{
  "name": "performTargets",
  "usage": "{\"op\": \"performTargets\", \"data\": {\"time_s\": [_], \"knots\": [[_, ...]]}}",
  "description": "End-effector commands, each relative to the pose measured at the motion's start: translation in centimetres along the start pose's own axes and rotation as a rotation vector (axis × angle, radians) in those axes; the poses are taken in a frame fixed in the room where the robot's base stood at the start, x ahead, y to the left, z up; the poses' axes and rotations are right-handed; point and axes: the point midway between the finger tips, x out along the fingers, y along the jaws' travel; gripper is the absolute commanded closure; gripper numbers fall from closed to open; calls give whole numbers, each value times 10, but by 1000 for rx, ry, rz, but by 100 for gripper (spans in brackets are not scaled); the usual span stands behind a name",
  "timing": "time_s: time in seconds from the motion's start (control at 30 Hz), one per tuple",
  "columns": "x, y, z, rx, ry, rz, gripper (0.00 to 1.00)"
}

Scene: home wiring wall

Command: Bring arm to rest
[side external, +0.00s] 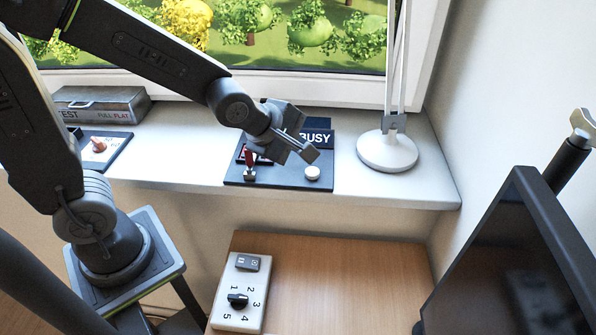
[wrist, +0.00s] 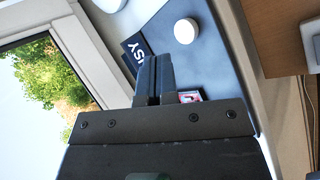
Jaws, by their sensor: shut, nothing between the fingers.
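My gripper (side external: 314,156) is shut and empty above the dark panel (side external: 285,182) on the window sill, with its fingertips pointing toward the panel's right part. In the wrist view the two fingers (wrist: 154,62) lie side by side, with nothing between them. The panel carries a BUSY sign (side external: 316,137), a red-handled switch (side external: 249,160) and a white round button (side external: 312,172). The button also shows in the wrist view (wrist: 186,31), apart from the fingers. My gripper hides part of the panel and its labels.
A white lamp base (side external: 387,151) stands right of the panel. A grey box (side external: 101,104) and a panel with an orange knob (side external: 98,144) are at left. Below, a wooden desk (side external: 340,285) holds a white dial box (side external: 241,290). A dark monitor (side external: 515,260) stands at right.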

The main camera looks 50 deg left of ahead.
Motion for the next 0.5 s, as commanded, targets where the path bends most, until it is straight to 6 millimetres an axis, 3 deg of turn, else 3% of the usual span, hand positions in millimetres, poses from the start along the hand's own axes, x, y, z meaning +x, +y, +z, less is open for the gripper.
{"op": "performTargets", "data": {"time_s": [0.27,0.5], "knots": [[-67,-5,-20,670,41,-88,100],[-120,-24,-34,1244,2,-190,100]]}}
